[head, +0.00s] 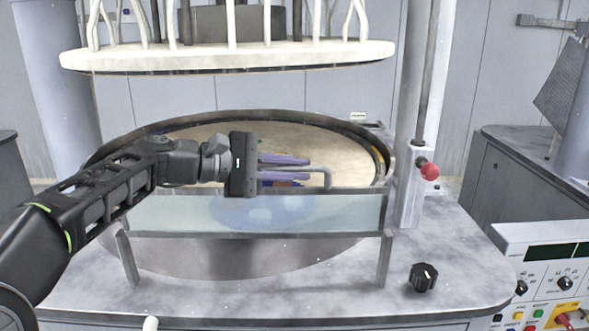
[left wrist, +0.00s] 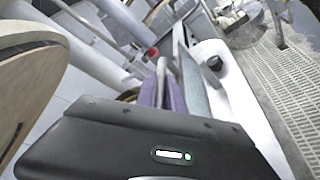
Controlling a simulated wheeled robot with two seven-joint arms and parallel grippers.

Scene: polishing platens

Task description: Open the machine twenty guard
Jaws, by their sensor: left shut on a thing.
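The guard (head: 165,214) is a clear panel with a grey frame on two short posts, upright at the front of the round polishing platen (head: 225,133). A grey bent handle (head: 327,176) rises at the top edge of the guard, right of centre. My left gripper (head: 308,168) comes in from the left above the guard's top edge, its purple fingers shut on the handle. In the left wrist view the purple fingers (left wrist: 166,95) reach along the guard panel (left wrist: 195,85). The exact contact is partly hidden by the fingers. My right gripper is not in view.
A large white upper plate (head: 230,58) hangs over the platen. A column with a red knob (head: 429,171) stands to the right. A black knob (head: 424,277) sits on the machine top at front right. A control panel (head: 548,270) stands at far right.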

